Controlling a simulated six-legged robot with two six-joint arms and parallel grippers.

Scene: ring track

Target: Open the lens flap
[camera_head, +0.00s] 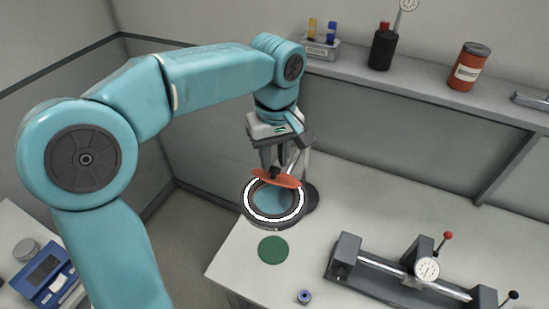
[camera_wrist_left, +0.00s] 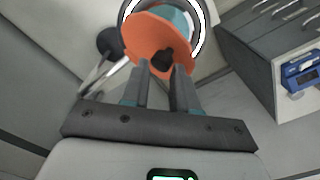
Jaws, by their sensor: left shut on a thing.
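The lens flap is an orange disc (camera_head: 277,178) with a small black knob, at the ring-shaped magnifier lamp (camera_head: 262,221) on the near left corner of the bench. The flap stands tilted up from the ring, and the bluish lens (camera_head: 270,199) shows below it. In the left wrist view the orange flap (camera_wrist_left: 150,38) covers part of the lit white ring (camera_wrist_left: 199,28). My left gripper (camera_head: 274,170) is above the ring, shut on the flap's knob; its fingertips (camera_wrist_left: 163,66) also show in the left wrist view. My right gripper is in neither view.
A green disc (camera_head: 273,250) and a small blue-rimmed part (camera_head: 304,297) lie on the bench in front of the lamp. A bench gauge (camera_head: 400,277) stands to the right. A shelf with bottles (camera_head: 383,48) runs behind. The bench between is clear.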

